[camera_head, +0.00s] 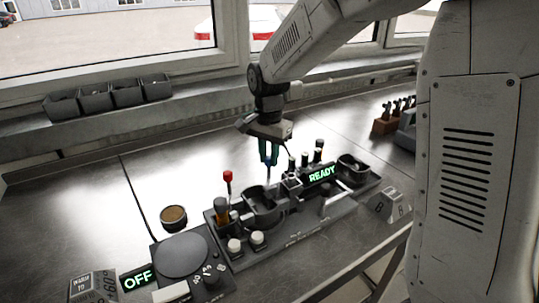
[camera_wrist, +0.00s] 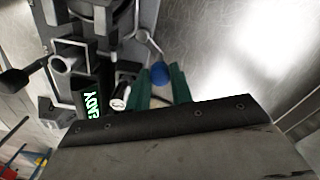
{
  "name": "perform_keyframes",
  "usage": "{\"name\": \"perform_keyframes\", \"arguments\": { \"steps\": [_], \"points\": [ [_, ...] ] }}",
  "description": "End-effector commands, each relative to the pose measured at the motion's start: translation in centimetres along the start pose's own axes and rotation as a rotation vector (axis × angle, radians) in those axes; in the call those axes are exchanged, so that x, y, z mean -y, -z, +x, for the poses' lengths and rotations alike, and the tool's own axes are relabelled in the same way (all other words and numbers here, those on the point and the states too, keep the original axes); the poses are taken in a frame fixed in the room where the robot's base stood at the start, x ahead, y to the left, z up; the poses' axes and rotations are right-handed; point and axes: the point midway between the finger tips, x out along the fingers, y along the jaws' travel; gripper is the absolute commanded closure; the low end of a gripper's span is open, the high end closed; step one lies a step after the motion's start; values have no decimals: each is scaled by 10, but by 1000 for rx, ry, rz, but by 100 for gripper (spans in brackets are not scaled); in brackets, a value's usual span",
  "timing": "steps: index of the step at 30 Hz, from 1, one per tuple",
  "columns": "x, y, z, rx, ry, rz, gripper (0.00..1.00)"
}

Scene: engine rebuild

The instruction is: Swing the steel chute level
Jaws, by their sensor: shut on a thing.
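My gripper (camera_head: 269,158) is over the middle of the black machine (camera_head: 290,224), pointing down behind its READY display. In the wrist view, my gripper's two green fingers (camera_wrist: 163,88) are shut on a blue knob (camera_wrist: 160,72). The knob sits at the end of a thin bent steel rod (camera_wrist: 152,43) that runs up to the machine's edge. I cannot clearly make out the steel chute or its tilt; the gripper and nearby machine parts hide much of that area.
A red-topped lever (camera_head: 228,178) stands left of the gripper. A round cup (camera_head: 173,216) is on the metal bench, left of the machine. A round plate unit (camera_head: 182,256) with an OFF display is at front left. Dark bins (camera_head: 95,101) line the sill.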

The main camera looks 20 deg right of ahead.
Motion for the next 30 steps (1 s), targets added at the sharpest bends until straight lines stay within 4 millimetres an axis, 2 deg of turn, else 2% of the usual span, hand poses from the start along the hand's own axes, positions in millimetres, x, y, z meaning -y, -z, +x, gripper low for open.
{"name": "perform_keyframes", "arguments": {
  "steps": [8,30],
  "points": [
    [7,-4,-1,-1,1,-197,100],
    [22,-28,-1,-2,2,-900,100]
  ]
}}
